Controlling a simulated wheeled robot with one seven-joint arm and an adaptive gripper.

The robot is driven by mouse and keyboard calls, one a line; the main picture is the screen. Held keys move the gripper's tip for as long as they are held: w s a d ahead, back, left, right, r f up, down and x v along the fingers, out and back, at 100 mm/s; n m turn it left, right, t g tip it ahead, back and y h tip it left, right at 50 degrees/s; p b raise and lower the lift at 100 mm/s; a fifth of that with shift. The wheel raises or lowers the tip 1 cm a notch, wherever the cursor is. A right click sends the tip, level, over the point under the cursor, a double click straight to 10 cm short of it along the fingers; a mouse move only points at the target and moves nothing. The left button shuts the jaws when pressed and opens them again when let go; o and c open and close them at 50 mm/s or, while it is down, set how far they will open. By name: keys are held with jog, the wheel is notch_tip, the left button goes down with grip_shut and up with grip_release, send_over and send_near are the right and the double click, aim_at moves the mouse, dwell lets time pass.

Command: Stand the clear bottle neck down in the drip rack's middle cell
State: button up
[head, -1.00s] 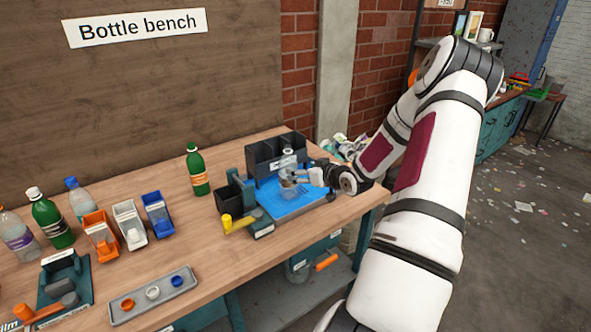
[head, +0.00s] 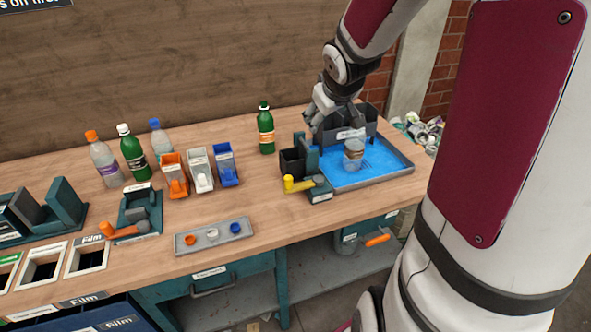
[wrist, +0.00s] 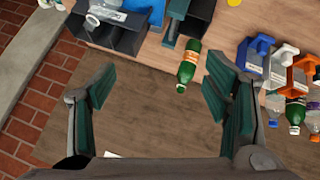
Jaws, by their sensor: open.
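A clear bottle-like vessel (head: 353,155) with a brownish band stands on the blue-floored tray, in front of the dark rack; its neck cannot be made out. The dark rack (head: 369,128) has open-topped cells and a white label on its front. The rack also shows at the top of the wrist view (wrist: 122,40), with a clear, partly cropped shape by it. My gripper (head: 330,108) is above the rack's left and back part, apart from the vessel. In the wrist view my gripper (wrist: 160,65) is wide open, with nothing between its fingers.
A green bottle (head: 266,132) stands left of the rack. A small dark bin and yellow-handled fixture (head: 300,184) flank the tray (head: 392,174). Several bottles, coloured bins and a cap tray (head: 213,238) are further left.

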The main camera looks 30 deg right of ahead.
jog(key=s+a+r+y, duration=0.2)
jog(key=s+a+r, duration=0.1)
jog(key=s+a, duration=0.7)
jog(key=s+a+r+g+y, duration=0.1)
jog(key=s+a+r, duration=0.3)
jog(key=s+a, duration=0.7)
jog(key=shift+a+r+g+y, duration=0.3)
jog(key=shift+a+y, duration=0.3)
jog(key=shift+a, duration=0.65)
